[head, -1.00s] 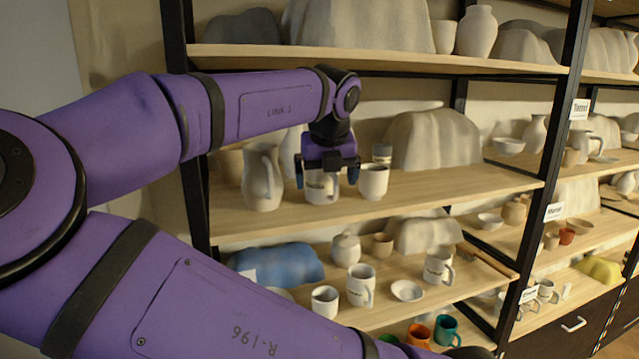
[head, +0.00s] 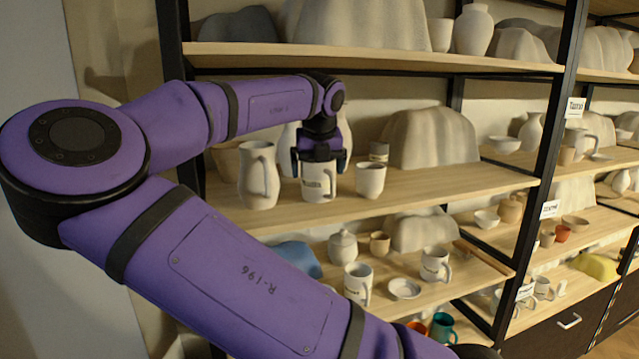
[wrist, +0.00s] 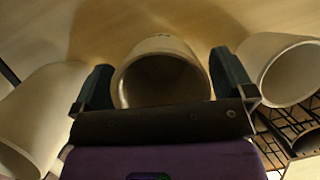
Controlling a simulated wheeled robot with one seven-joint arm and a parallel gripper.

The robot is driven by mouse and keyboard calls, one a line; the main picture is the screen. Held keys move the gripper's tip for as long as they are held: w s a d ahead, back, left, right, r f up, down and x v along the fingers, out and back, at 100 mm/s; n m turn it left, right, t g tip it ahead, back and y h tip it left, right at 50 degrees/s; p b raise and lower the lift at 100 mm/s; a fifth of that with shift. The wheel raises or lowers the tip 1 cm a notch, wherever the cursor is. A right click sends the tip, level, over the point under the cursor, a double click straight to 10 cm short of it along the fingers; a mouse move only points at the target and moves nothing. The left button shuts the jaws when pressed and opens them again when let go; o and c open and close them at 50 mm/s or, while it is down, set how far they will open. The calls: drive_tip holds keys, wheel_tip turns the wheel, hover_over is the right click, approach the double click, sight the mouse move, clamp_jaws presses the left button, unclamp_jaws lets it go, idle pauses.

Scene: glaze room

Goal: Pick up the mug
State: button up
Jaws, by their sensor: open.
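The mug (head: 319,187) is pale with dark lettering and stands upright on the wooden middle shelf (head: 420,188). My gripper (head: 318,168) is open, with its two fingers at either side of the mug's upper part in the head view. In the wrist view the mug (wrist: 161,78) shows its round opening between the two spread fingers (wrist: 163,85). Whether either finger touches it is unclear. The gripper hides part of the mug's rim in the head view.
A pale pitcher (head: 259,176) stands close left of the mug and a plain cup (head: 370,180) close right. A darker jar (head: 379,151) is behind the cup. Bare shelf lies right of the cup.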

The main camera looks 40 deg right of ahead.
drive_tip(key=c, duration=0.9)
drive_tip(key=shift+c, duration=0.2)
drive_tip(key=shift+r, duration=0.85)
drive_tip(key=s+a, duration=0.4)
drive_tip(key=s, duration=0.3)
drive_tip(key=s+a, duration=0.5)
drive_tip(key=s, duration=0.3)
drive_tip(key=shift+s, duration=0.3)
